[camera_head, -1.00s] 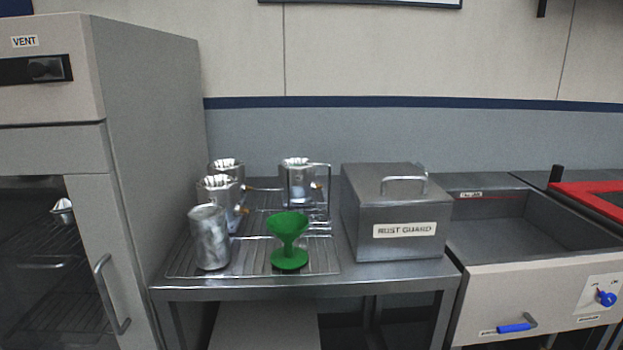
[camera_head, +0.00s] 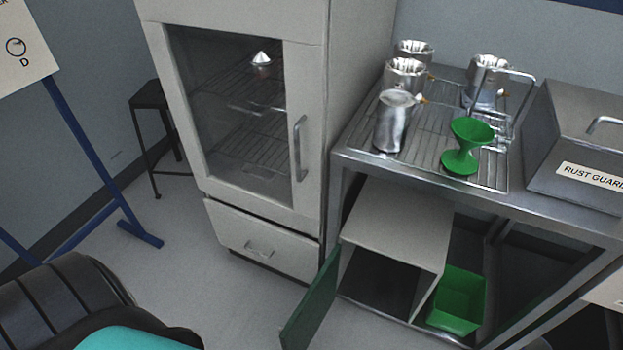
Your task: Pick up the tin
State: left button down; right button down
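A plain silver tin (camera_head: 392,122) stands upright at the front left of the wire rack (camera_head: 430,168) on the steel table. A green funnel-shaped piece (camera_head: 465,148) stands to its right, apart from it. Metal housings stand behind the tin: one just behind it (camera_head: 405,74), one farther back (camera_head: 413,50), and one to the right (camera_head: 485,82). The tin partly hides the nearest housing. Neither of my grippers shows in the head view.
The lidded "RUST GUARD" box (camera_head: 570,140) stands right of the rack. The cabinet (camera_head: 240,130) with a glass door stands close on the left. Below the table are an open box (camera_head: 400,222) with a green door (camera_head: 312,305) swung out, and a green bin (camera_head: 458,300). A black stool (camera_head: 150,100) stands left.

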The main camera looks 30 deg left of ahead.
aim_at(395, 107)
jog(key=k+j+z, duration=0.15)
jog(key=j, duration=0.25)
jog(key=j+z, duration=0.1)
jog(key=j, duration=0.35)
jog(key=k+j+z, duration=0.15)
jog(key=j, duration=0.25)
jog(key=k+j+z, duration=0.1)
jog(key=j, duration=0.3)
jog(key=k+j+z, duration=0.15)
jog(key=j, duration=0.25)
jog(key=k+j+z, duration=0.1)
jog(key=j, duration=0.25)
jog(key=k, duration=0.1)
